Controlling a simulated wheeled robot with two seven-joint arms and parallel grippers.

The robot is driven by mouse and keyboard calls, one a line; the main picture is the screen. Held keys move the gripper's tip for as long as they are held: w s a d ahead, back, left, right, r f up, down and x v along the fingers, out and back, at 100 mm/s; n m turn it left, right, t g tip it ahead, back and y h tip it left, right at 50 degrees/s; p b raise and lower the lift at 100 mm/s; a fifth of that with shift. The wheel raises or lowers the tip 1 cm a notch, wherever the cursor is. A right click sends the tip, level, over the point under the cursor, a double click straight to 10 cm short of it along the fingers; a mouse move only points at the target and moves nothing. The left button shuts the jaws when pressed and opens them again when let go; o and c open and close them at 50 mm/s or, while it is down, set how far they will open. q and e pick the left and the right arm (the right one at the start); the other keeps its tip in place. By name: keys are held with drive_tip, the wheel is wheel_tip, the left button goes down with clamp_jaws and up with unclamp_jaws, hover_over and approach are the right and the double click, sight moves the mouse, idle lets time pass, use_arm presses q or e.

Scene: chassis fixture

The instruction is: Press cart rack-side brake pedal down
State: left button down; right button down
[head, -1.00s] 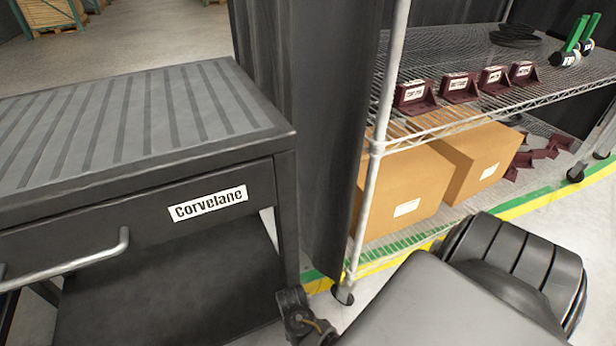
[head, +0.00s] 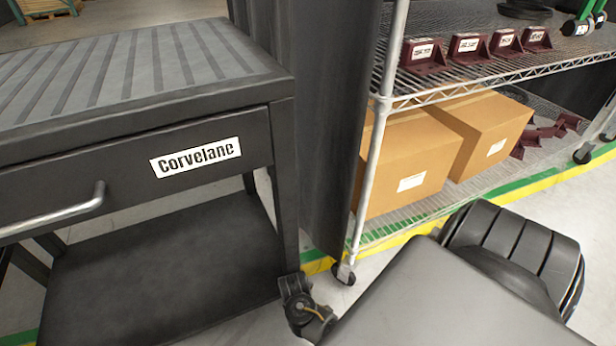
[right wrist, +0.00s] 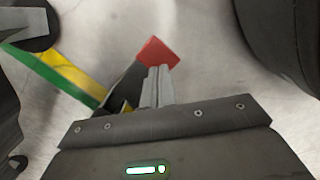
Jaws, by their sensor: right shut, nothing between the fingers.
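The dark grey cart (head: 150,85) with a "Corvelane" label stands at the left in the head view. Its caster (head: 305,308) at the rack-side corner shows beside my right arm. In the right wrist view a red-ended brake pedal (right wrist: 160,50) on a dark lever lies just beyond my right gripper's fingertips (right wrist: 159,72). The fingers are shut and empty and overlap the pedal's near edge in the picture. I cannot tell whether they touch it. In the head view my right arm hides the pedal and the gripper. My left gripper is not in view.
A wire rack (head: 480,62) stands at the right, holding cardboard boxes (head: 410,160) and dark red brackets (head: 424,52). Its caster (head: 343,272) is near the cart's corner. A dark panel (head: 305,120) stands between cart and rack. A green-yellow floor stripe (right wrist: 57,75) runs beside the pedal.

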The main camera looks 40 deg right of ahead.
drive_tip(key=shift+f, duration=0.1)
drive_tip(key=shift+f, duration=0.1)
idle(0.3)
wheel_tip(320, 180, down, 3)
drive_tip(key=shift+f+b, duration=0.2)
drive_tip(key=shift+b, duration=1)
drive_tip(key=shift+w+r, duration=0.1)
drive_tip(key=shift+r, duration=0.05)
drive_tip(key=shift+w+a+r+p, duration=0.2)
drive_tip(key=shift+w+a+p, duration=0.25)
drive_tip(key=shift+w+p, duration=0.15)
drive_tip(key=shift+w+a+r+p, duration=0.2)
drive_tip(key=shift+w+a+p, duration=0.2)
drive_tip(key=shift+w+p, duration=0.15)
